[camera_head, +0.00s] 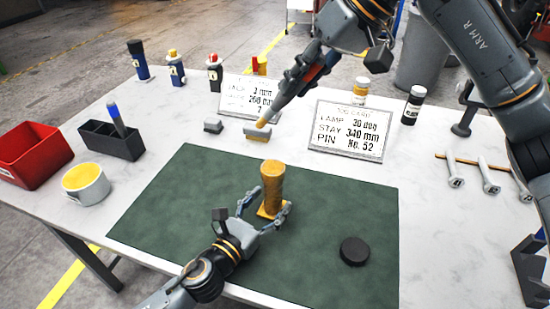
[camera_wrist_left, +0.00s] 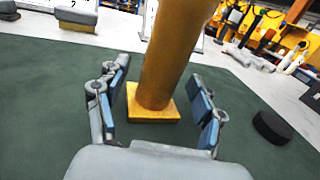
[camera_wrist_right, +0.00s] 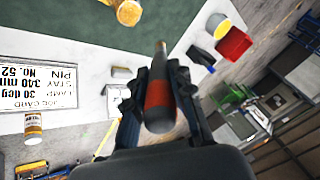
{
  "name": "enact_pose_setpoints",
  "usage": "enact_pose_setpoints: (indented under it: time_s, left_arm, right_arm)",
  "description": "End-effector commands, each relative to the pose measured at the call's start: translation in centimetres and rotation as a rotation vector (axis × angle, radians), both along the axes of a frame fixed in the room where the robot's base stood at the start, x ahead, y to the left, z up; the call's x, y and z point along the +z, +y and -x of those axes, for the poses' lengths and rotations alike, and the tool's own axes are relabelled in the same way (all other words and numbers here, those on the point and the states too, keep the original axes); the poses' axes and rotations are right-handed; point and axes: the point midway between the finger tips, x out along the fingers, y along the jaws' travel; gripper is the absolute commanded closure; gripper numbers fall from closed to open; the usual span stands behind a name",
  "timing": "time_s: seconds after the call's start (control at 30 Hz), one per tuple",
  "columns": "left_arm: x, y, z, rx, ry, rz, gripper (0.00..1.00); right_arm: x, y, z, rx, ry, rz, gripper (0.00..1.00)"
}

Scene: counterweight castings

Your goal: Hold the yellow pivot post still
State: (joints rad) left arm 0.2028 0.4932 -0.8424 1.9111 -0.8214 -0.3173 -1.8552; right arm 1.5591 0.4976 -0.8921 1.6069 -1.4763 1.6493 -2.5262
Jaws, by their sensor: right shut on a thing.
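The yellow pivot post (camera_head: 273,182) stands upright on its square base on the green mat (camera_head: 355,215). In the left wrist view the post (camera_wrist_left: 168,60) rises between the fingers of my left gripper (camera_wrist_left: 160,105), with its top cut off. My left gripper (camera_head: 266,205) is open low around the post, and gaps show between its pads and the post. The post (camera_wrist_right: 128,12) also shows at the top of the right wrist view.
A black puck (camera_head: 354,251) lies on the mat right of the post. Two white cards (camera_head: 349,132) stand behind the mat, with small grey blocks (camera_head: 213,126) nearby. A red bin (camera_head: 33,153), a dark holder (camera_head: 110,142) and a yellow-filled cup (camera_head: 86,185) are at left.

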Motion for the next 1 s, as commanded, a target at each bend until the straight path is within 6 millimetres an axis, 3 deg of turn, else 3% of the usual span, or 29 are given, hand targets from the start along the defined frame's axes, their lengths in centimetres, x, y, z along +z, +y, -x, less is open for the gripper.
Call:
enact_pose_setpoints:
  time_s: [0.27,0.7,1.0]
  left_arm:
    - [-0.2,0.6,0.9,0.000,0.004,-0.001,0.32]
    - [-0.2,5.3,8.0,0.000,0.005,-0.001,0.32]
    - [-0.1,6.6,9.8,0.000,0.001,0.000,0.32]
  right_arm:
    - [0.0,0.0,0.0,0.000,0.000,0.000,1.00]
    - [0.0,0.0,0.0,0.000,-0.001,-0.001,1.00]
    - [0.0,0.0,0.0,0.000,0.000,0.000,1.00]
